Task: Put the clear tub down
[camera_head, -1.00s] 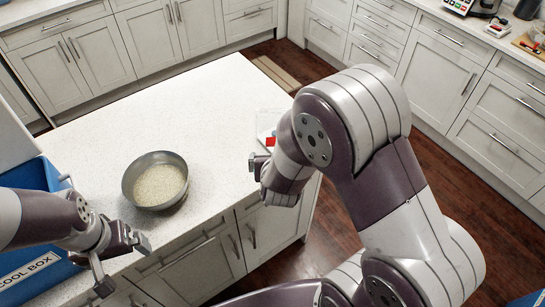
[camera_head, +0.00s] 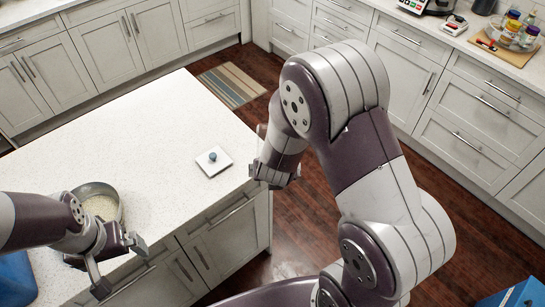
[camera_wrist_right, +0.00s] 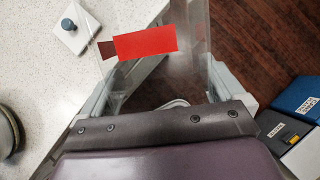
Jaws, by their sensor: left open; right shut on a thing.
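The clear tub (camera_wrist_right: 190,65) is see-through with a red label and fills the top middle of the right wrist view. My right gripper (camera_wrist_right: 168,95) is shut on it. In the head view my right gripper (camera_head: 275,172) is beside the island's right edge, and the tub is mostly hidden behind it. The tub appears over the edge and floor, not resting on the counter. A white square lid (camera_head: 213,160) with a grey knob lies on the counter, left of this gripper. My left gripper (camera_head: 118,262) is open and empty, before the bowl.
A metal bowl (camera_head: 100,203) of pale grains stands on the white island counter (camera_head: 140,130), partly hidden by my left arm. The counter's middle is clear. Boxes (camera_wrist_right: 300,98) stand at the right. A tray of jars (camera_head: 518,32) is on the back counter.

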